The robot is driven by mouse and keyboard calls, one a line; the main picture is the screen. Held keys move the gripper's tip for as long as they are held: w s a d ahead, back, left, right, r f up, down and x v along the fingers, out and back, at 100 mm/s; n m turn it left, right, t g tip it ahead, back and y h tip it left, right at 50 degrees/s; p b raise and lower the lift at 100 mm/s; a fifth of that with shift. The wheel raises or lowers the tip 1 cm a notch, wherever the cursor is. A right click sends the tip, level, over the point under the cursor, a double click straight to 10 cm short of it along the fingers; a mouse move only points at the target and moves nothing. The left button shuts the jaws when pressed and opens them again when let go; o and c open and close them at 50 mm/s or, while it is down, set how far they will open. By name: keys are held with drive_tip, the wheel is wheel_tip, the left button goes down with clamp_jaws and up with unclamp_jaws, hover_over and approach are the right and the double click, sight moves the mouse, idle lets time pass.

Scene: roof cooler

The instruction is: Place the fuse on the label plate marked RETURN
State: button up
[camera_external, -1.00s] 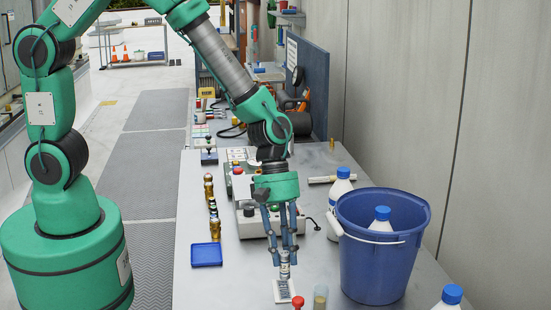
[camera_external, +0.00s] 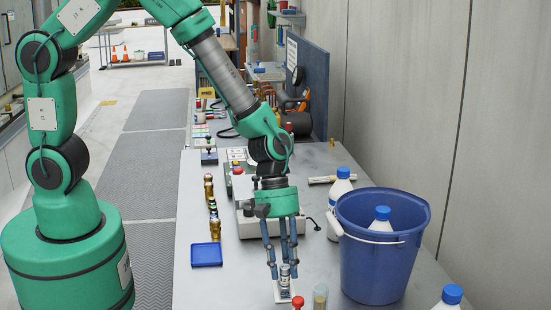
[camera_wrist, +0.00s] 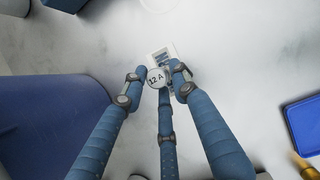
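The fuse (camera_wrist: 157,77) is a small pale cylinder with "12 A" on its round end, seen end-on in the wrist view. My gripper (camera_wrist: 158,73) has three blue fingers closed around it. In the external view my gripper (camera_external: 283,270) points down, and the fuse (camera_external: 285,274) stands upright between the fingertips, over the label plate. The label plate (camera_external: 284,298) is a small white plate with dark marks on the bench. It shows partly behind the fuse in the wrist view (camera_wrist: 173,49). Its word is not legible. I cannot tell whether the fuse touches the plate.
A blue bucket (camera_external: 378,270) with a bottle inside stands close to the right. A red-capped vial (camera_external: 297,302) and a clear vial (camera_external: 320,297) stand right by the plate. A blue tray (camera_external: 206,255) lies left. A grey box (camera_external: 247,222) sits behind my gripper.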

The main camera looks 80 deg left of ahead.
drive_tip(key=shift+o, duration=0.7)
drive_tip(key=shift+r, duration=0.1)
drive_tip(key=shift+a+r, duration=0.15)
drive_tip(key=shift+r, duration=0.35)
drive_tip(key=p+v, duration=0.3)
drive_tip(key=v, duration=0.8)
drive_tip(key=shift+r, duration=0.1)
